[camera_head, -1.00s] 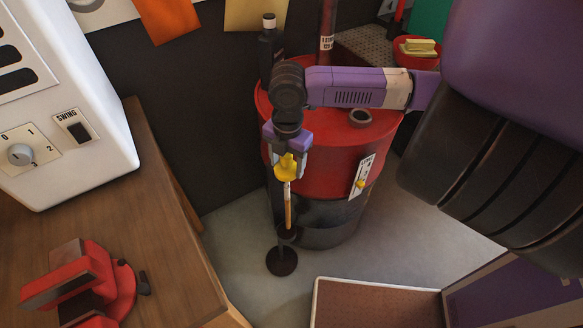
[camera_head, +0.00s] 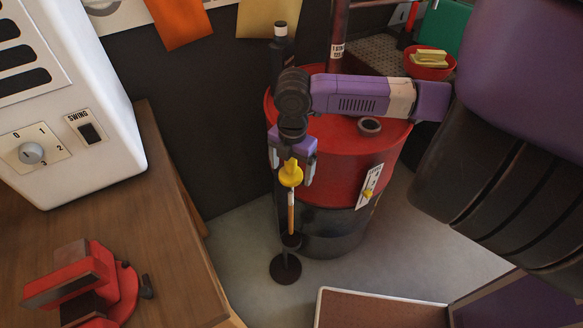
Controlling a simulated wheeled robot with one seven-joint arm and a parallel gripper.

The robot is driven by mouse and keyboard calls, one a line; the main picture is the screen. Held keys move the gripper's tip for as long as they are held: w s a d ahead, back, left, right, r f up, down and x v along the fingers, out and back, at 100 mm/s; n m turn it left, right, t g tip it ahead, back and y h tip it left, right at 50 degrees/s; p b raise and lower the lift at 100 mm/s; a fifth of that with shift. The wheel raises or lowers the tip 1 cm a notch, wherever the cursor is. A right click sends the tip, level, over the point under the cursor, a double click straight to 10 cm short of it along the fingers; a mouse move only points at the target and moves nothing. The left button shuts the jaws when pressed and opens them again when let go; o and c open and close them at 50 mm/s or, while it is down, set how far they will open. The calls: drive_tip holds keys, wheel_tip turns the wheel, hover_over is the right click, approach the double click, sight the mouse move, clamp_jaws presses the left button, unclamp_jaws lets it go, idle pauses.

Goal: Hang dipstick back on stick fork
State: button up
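My gripper (camera_head: 293,170) points down in front of the red and black drum. It is shut on the yellow handle of the dipstick (camera_head: 291,210), which hangs below the fingers with its thin shaft upright. The dipstick's lower end is at a dark cup-like piece on a slim dark stand with a round base (camera_head: 285,268) on the floor. I cannot tell whether the tip is inside that piece or in front of it. I cannot clearly make out the stick fork; part of the stand's upper area is behind my gripper.
The red-topped drum (camera_head: 345,150) stands right behind my gripper, with a dark ring (camera_head: 369,126) and a dark bottle (camera_head: 282,57) on it. A wooden bench (camera_head: 165,215) with a red vise (camera_head: 85,285) is at left. A brown-topped platform (camera_head: 380,310) is at the lower right.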

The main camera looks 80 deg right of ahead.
drive_tip(key=shift+s+a+r+b, duration=0.1)
drive_tip(key=shift+r+b, duration=0.3)
drive_tip(key=shift+r, duration=3.5)
